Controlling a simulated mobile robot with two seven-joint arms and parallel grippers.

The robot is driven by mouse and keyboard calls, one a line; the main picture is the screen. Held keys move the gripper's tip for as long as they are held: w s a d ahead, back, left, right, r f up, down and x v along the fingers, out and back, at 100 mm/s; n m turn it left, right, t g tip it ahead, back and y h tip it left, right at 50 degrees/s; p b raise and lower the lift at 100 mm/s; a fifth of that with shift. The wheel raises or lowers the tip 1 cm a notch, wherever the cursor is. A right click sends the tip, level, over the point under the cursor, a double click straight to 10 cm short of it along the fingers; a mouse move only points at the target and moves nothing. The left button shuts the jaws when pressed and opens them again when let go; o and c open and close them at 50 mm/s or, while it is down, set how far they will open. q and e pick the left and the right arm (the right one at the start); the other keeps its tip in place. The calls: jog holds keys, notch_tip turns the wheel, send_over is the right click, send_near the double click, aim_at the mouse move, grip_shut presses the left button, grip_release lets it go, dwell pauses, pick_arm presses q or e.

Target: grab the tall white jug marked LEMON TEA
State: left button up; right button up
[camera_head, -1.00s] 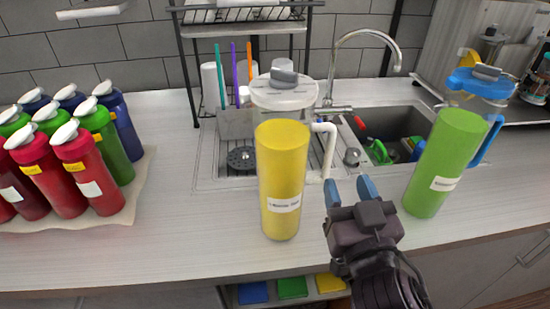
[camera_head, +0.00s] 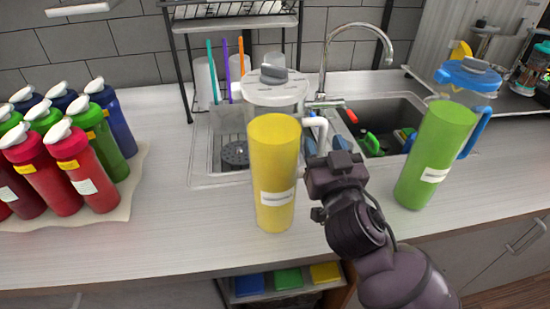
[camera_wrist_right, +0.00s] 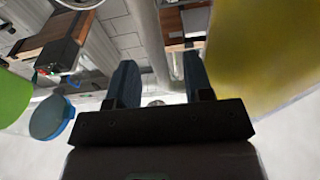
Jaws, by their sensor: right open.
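The tall jug (camera_head: 273,175) has yellow contents, a white lid, a white handle (camera_head: 319,128) on its right side and a white label too small to read clearly now. It stands upright on the counter before the sink. My right gripper (camera_head: 325,147) is at the handle, right of the jug, and its fingertips are partly hidden. In the right wrist view the open fingers (camera_wrist_right: 160,85) point away, with a pale upright bar (camera_wrist_right: 152,40), apparently the handle, between them. The jug's yellow side (camera_wrist_right: 255,50) fills the right of that view. My left gripper is not in view.
A green jug (camera_head: 436,150) with a blue lid stands to the right. Several red, green and blue bottles stand on a mat (camera_head: 125,205) at the left. The sink (camera_head: 375,120) and a rack (camera_head: 235,22) are behind. Counter between bottles and yellow jug is clear.

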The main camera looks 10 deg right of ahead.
jog(key=shift+w+r, duration=0.2)
jog(key=shift+w, duration=0.7)
grip_shut()
dwell(0.7)
jog(key=shift+r, duration=0.15)
